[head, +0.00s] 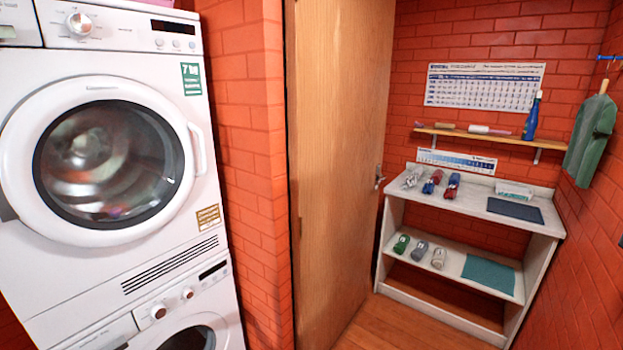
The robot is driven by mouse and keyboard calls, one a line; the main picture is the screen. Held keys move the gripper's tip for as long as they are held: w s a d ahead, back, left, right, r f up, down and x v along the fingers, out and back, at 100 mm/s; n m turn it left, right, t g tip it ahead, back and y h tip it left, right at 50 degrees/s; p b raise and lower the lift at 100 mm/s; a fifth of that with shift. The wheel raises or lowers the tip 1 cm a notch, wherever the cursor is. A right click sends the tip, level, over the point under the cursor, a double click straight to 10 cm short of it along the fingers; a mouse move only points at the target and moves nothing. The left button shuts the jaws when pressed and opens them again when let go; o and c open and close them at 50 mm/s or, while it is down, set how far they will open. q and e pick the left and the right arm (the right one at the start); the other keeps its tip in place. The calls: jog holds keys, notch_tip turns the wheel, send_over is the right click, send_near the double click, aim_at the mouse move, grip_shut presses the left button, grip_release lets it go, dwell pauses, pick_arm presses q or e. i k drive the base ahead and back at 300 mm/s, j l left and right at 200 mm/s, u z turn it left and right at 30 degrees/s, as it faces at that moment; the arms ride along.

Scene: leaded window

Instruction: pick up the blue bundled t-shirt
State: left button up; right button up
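Several small rolled bundles lie on a white shelf unit (393,227) in the far right corner. On its top are a pale grey-white bundle (412,178) and two bundles showing blue and red, a left one (432,182) and a right one (452,186). On the lower shelf lie a green bundle (401,244), a blue-grey bundle (420,250) and a whitish bundle (438,258). They are too small to tell for sure which is the blue t-shirt. Neither of my grippers is in view.
A stacked white washer and dryer (170,245) fill the left. A wooden door (335,150) stands beside the shelf unit. A dark mat (515,210) and a teal mat (488,273) lie on the shelves. Wooden floor (395,325) before the unit is clear.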

aim_at(428, 187)
jog(key=i+l+u, duration=0.2)
jog(key=u, duration=0.2)
jog(key=i+l+u, duration=0.5)
jog(key=l+u, duration=0.25)
jog(key=i+l+u, duration=0.2)
jog(key=u, duration=0.15)
jog(key=l+u, duration=0.4)
jog(key=l, duration=0.15)
jog(key=l+u, duration=0.4)
jog(key=l+z, duration=0.1)
jog(key=z, duration=2.45)
jog(key=j, duration=0.1)
